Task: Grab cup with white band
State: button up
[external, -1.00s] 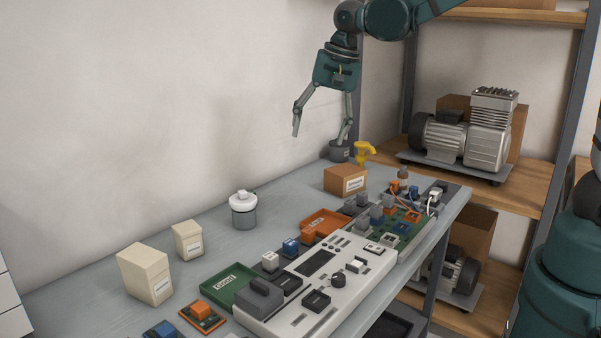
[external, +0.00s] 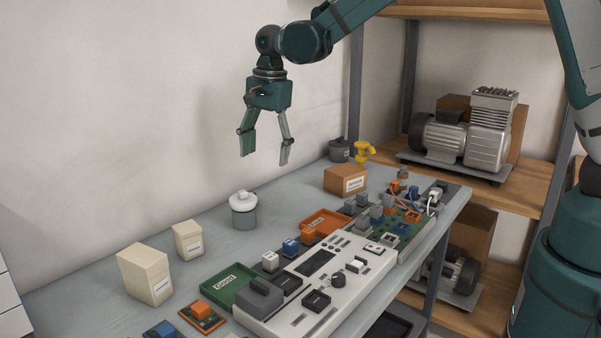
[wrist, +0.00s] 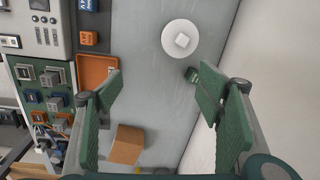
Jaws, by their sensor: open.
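The cup with the white band (external: 243,217) is grey with a white upper part and a small white knob-like top. It stands upright on the table, left of the centre of the external view. In the wrist view, the cup (wrist: 171,43) shows from above as a white disc with a pale square on top, near the upper middle. My gripper (external: 266,157) is open and empty, in the air above the table. It is higher than the cup and a little right of it in the external view. The wrist view shows its fingers (wrist: 154,82) spread wide, with the cup beyond their tips.
Two cream boxes (external: 145,275) stand left of the cup. A green tray (external: 215,294), an orange tray (external: 320,219) and a white panel (external: 290,308) lie in front. A cardboard box (external: 335,182), a dark grey cup (external: 340,151) and a yellow part (external: 365,152) stand at the back.

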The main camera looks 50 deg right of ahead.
aim_at(244, 191)
jog(key=w+a+f+m, duration=0.1)
jog(key=f, duration=0.1)
jog(key=w+a+f+m+p, duration=0.1)
jog(key=w+a+f, duration=0.1)
jog(key=w+a+f+m+g+p, duration=0.1)
jog(key=w+f, duration=0.1)
jog(key=shift+a+f, duration=0.2)
jog(key=shift+s, duration=0.1)
jog(key=shift+f, duration=1.3)
jog(key=shift+f, duration=0.15)
jog(key=shift+f+p, duration=0.4)
jog(key=shift+f, duration=2.1)
jog(key=c, duration=1.2)
